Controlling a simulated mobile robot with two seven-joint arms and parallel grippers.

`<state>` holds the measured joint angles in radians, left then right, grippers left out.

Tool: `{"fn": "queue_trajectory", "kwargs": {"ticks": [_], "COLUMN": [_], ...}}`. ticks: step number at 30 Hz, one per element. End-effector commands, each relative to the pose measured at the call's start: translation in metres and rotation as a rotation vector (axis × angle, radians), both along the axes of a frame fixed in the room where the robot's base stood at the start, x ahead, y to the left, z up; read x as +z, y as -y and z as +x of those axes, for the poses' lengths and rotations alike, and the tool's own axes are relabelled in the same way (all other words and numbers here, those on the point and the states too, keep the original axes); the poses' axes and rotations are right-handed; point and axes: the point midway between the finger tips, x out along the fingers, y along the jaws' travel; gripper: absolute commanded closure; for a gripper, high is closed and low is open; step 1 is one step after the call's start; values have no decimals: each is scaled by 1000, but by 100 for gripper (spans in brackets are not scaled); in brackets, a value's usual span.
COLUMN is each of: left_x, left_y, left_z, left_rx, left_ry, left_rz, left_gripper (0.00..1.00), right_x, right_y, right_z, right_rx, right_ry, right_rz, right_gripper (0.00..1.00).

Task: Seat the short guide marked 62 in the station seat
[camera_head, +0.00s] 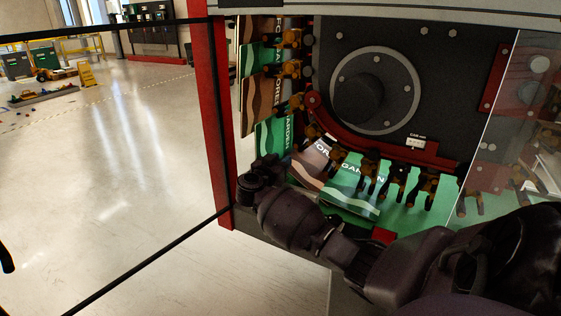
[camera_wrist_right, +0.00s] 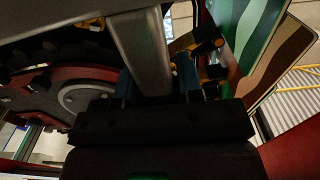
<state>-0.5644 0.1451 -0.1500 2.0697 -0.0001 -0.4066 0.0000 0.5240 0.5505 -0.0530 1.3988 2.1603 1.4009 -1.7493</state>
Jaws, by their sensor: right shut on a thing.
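My right arm crosses the head view from the lower right, its dark wrist end beside the red frame post and the curved part of the conveyor. In the right wrist view my right gripper (camera_wrist_right: 157,82) is shut on a grey metal bar (camera_wrist_right: 138,45), which stands between its blue-grey fingers and runs up out of the picture. No 62 mark is readable on this bar, so I cannot tell whether it is the short guide. The station seat cannot be picked out in either view. My left gripper is not in view.
Printed pouches (camera_head: 352,190) hang from orange-and-black clips around the curved red rail (camera_head: 345,138). A large dark wheel (camera_head: 375,90) is behind. The red post (camera_head: 213,120) and a clear panel (camera_head: 515,110) flank the machine. The floor (camera_head: 110,160) at left is open.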

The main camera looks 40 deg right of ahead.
Motion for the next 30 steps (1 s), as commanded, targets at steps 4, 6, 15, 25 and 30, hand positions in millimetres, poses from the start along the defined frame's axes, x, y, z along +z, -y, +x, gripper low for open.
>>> {"fn": "queue_trajectory", "kwargs": {"ticks": [4, 6, 15, 25, 30], "left_x": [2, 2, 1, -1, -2], "left_y": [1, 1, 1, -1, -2], "left_z": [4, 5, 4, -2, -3], "left_rx": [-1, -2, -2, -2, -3], "left_ry": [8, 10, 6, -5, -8], "left_rz": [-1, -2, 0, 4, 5], "left_gripper": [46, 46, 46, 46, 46], "right_x": [-1, -1, -5, -7, -8], "right_y": [0, 0, 0, 0, 0], "right_z": [0, 0, 0, 0, 0], "right_rx": [0, 0, 0, 0, 0], "right_ry": [1, 2, 2, 2, 2], "right_rz": [-1, -2, -2, -3, -2], "right_gripper": [100, 100, 100, 54, 36]}}
